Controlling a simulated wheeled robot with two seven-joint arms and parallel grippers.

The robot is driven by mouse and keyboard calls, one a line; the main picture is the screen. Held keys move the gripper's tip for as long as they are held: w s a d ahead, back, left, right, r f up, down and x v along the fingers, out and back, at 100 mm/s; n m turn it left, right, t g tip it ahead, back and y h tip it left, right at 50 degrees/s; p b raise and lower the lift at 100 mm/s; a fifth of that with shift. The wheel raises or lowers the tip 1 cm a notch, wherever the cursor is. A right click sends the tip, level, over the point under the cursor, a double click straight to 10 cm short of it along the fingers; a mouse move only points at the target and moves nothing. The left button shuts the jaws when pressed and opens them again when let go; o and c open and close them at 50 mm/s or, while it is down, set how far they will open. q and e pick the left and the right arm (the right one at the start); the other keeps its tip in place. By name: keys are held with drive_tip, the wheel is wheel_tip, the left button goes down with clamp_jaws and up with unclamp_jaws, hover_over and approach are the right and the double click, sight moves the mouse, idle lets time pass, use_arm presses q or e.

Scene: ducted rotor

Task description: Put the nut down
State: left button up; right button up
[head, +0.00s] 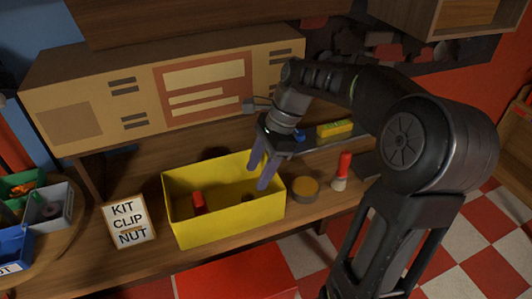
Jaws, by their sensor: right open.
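My right gripper (259,176) is over the right part of the open yellow box (225,226), fingers pointing down and apart. I see nothing between the fingers. In the box, a red piece (198,203) is at the left and a small dark piece (247,198) lies below and beside the fingertips. The dark piece may be the nut, but it is too small and shaded to tell. My left gripper is not in view.
A card (129,222) reading KIT, CLIP, NUT stands left of the box. Small bins (45,205) are at the far left. A cardboard box (130,95) is behind.

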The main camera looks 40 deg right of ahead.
drive_tip(key=v, duration=0.5)
drive_tip(key=shift+d+r, duration=0.1)
drive_tip(key=shift+r, duration=0.15)
idle(0.6)
